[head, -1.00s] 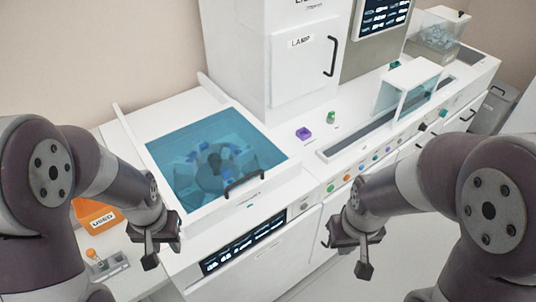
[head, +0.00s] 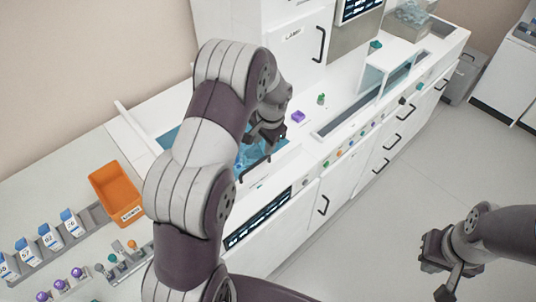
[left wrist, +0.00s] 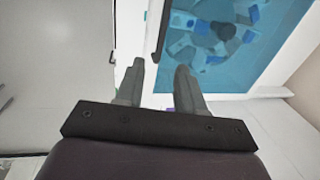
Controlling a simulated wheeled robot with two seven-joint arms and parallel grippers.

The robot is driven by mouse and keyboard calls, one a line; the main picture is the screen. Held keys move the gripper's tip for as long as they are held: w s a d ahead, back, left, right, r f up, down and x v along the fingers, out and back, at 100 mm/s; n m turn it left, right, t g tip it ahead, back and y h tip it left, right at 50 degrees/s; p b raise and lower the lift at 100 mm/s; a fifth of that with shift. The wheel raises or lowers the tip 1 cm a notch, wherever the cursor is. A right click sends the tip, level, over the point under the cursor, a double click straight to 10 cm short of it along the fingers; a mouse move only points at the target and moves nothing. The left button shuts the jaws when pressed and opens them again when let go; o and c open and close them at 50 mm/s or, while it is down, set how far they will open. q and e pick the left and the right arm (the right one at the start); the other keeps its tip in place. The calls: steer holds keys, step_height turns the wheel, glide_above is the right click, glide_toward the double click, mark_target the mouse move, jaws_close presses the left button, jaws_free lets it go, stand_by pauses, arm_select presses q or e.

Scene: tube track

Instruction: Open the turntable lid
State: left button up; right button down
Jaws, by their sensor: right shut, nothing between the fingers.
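The turntable lid is a blue see-through panel (head: 167,138), mostly hidden behind my left arm in the head view. It shows closed in the left wrist view (left wrist: 232,45), with the turntable's parts below it. Its black bar handle (head: 262,165) is at the front edge, and in the left wrist view the handle (left wrist: 162,32) lies ahead of the gap between my fingertips. My left gripper (left wrist: 160,68) is open with nothing visible between its fingers. It hangs over the lid's front right area (head: 268,138). My right gripper (head: 443,272) is shut and empty, over the floor at lower right.
An orange bin (head: 116,190) and several blue-capped bottles (head: 50,236) stand on the left bench. A purple block (head: 298,117) and a green piece (head: 321,99) sit on the white counter right of the lid. The floor (head: 400,195) in front is clear.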

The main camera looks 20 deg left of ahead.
mark_target(259, 161)
arm_select(q)
steer(key=f, duration=0.2)
steer(key=a+f+p, duration=0.1)
steer(key=f, duration=0.2)
steer(key=f+p, duration=0.1)
steer(key=f, duration=0.2)
steer(key=shift+w+a+f, duration=0.1)
steer(key=shift+w+a, duration=0.2)
steer(key=shift+a, duration=0.05)
steer(key=shift+f, duration=0.4)
steer(key=shift+c, duration=0.3)
steer(key=shift+a, duration=0.1)
jaws_close()
